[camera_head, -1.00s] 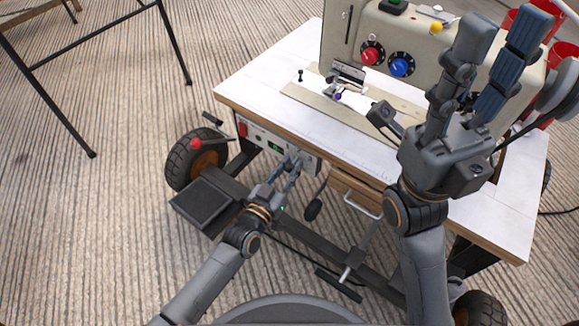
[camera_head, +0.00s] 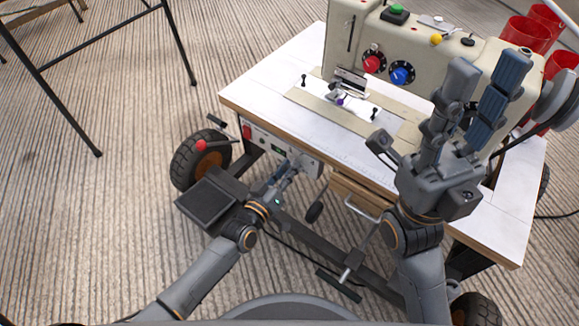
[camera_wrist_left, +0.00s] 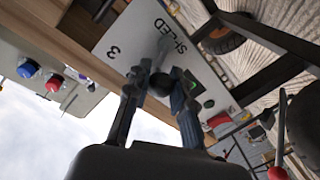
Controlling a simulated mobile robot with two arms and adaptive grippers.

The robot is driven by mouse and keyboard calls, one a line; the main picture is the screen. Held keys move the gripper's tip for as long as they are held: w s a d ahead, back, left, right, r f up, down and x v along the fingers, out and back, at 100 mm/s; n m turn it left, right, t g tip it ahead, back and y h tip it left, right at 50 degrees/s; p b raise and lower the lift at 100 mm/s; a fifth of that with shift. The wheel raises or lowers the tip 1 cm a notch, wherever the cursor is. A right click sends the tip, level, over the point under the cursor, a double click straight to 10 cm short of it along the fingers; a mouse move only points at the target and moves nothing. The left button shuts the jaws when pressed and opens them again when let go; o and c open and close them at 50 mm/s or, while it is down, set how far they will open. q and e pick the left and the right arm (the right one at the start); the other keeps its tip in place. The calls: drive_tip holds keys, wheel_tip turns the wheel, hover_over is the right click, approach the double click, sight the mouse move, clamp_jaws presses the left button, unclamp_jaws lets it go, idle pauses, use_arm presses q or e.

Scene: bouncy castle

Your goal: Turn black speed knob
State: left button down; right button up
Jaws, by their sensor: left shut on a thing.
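The black speed knob (camera_wrist_left: 160,84) sits on a pale control panel marked "SPEED" (camera_wrist_left: 118,42), which also shows in the head view (camera_head: 313,168) under the front edge of the sewing table. My left gripper (camera_head: 291,166) reaches the panel from below. In the left wrist view its two fingers (camera_wrist_left: 158,92) are on either side of the knob and shut on it. In the head view the fingers hide the knob. My right gripper (camera_head: 483,80) is raised over the right side of the table, fingers pointing up and apart, with nothing between them.
The white sewing table (camera_head: 285,75) carries a beige machine with a red dial (camera_head: 374,64) and a blue dial (camera_head: 402,75). A drawer handle (camera_head: 362,210) is right of the panel. A foot pedal (camera_head: 207,200) and a wheel (camera_head: 190,165) lie left of my left arm.

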use_arm(q)
drive_tip(key=shift+a+f+n, duration=0.1)
drive_tip(key=shift+n, duration=0.4)
drive_tip(key=c, duration=1.1)
unclamp_jaws()
drive_tip(key=shift+c, duration=0.2)
drive_tip(key=v, duration=1.2)
drive_tip(key=shift+w, duration=0.1)
